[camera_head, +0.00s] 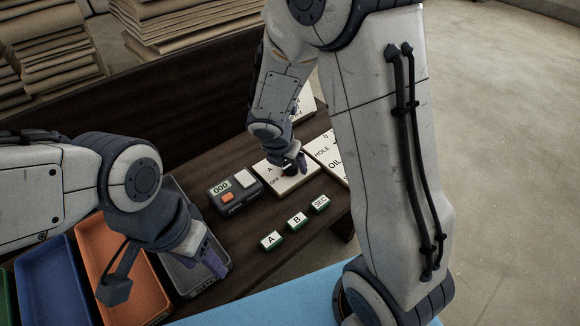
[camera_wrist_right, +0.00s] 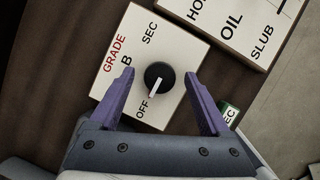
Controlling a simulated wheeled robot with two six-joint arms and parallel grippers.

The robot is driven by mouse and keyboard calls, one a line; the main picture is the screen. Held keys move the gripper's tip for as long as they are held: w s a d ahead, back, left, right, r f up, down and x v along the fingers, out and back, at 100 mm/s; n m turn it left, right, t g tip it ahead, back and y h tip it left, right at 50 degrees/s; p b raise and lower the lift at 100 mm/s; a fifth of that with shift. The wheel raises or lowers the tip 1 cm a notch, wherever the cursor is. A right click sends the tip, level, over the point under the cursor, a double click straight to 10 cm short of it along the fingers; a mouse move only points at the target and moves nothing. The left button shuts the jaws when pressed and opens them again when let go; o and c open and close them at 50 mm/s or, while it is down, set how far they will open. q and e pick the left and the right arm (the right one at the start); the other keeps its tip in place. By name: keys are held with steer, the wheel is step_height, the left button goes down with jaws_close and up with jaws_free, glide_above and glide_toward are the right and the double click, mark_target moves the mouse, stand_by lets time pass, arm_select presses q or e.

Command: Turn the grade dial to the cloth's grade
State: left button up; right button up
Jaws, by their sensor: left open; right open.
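The grade dial is a black knob (camera_wrist_right: 158,77) with a white pointer, on a white panel (camera_wrist_right: 140,40) marked GRADE, B, SEC and OFF. The pointer aims down and slightly left, near OFF. My right gripper (camera_wrist_right: 158,75) is open, its purple fingers on either side of the knob; I cannot tell whether they touch it. In the head view my right gripper (camera_head: 297,165) hides part of the panel. My left gripper (camera_head: 215,262) is over a grey tray (camera_head: 182,270), far from the dial. No cloth grade is readable.
Green blocks marked A (camera_head: 270,241), B (camera_head: 297,221) and SEC (camera_head: 320,203) stand in front of the panel. A counter box (camera_head: 234,192) reads 000. Another panel (camera_head: 328,155) adjoins at right. Orange (camera_head: 105,260) and blue (camera_head: 50,290) trays lie left. A light-blue surface (camera_head: 285,303) is in front.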

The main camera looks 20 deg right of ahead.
steer(key=shift+c, duration=0.3)
jaws_close()
